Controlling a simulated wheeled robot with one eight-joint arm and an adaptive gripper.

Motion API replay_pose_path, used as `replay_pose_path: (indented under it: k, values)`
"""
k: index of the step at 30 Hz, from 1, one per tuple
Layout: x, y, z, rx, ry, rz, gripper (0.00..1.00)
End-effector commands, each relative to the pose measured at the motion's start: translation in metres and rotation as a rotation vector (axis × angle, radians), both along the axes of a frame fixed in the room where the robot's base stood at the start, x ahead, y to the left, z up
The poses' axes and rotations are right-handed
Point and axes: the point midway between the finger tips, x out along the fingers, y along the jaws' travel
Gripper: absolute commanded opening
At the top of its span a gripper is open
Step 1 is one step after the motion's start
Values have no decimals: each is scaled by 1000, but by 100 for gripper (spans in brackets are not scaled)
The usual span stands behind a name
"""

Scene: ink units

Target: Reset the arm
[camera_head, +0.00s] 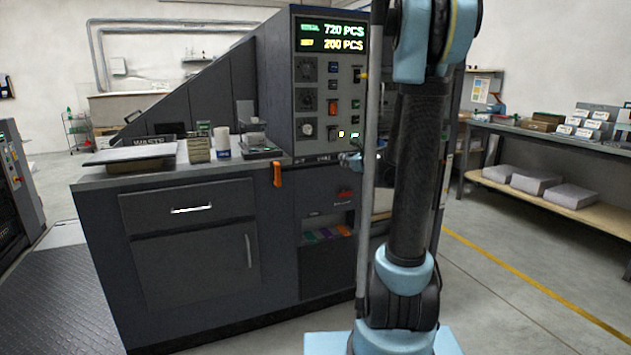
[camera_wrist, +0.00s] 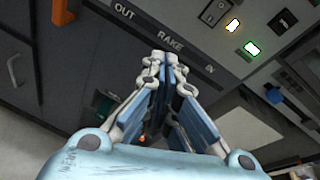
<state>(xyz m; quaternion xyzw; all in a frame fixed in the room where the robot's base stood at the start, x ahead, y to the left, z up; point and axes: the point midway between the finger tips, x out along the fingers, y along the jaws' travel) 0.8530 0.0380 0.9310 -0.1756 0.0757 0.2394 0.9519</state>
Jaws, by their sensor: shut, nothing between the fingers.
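My gripper (camera_wrist: 167,62) shows in the wrist view with its two blue-grey fingers closed together at the tips and nothing between them. It points at the dark panel (camera_wrist: 135,22) marked OUT, RAKE and IN. I cannot tell whether the fingertips touch the panel. In the head view my arm (camera_head: 410,165) stands upright in front of the dark machine, and it hides part of the machine's right side.
The machine (camera_head: 325,85) has a lit display, knobs and buttons. Its counter (camera_head: 115,178) holds a tray, small boxes and a cup. An orange handle (camera_head: 277,174) hangs at the counter's edge. A bench (camera_head: 560,142) with boxes stands at the right. Floor between is clear.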

Motion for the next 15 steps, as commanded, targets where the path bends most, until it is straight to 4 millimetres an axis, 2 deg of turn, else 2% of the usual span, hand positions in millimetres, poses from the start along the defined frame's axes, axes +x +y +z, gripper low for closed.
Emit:
replay_pose_path:
  k: [1,6,15]
  values:
    - [-16,9,-2,-84,-7,44,0]
    - [-64,31,-14,-384,-35,203,0]
    - [-155,48,-48,-869,-88,523,0]
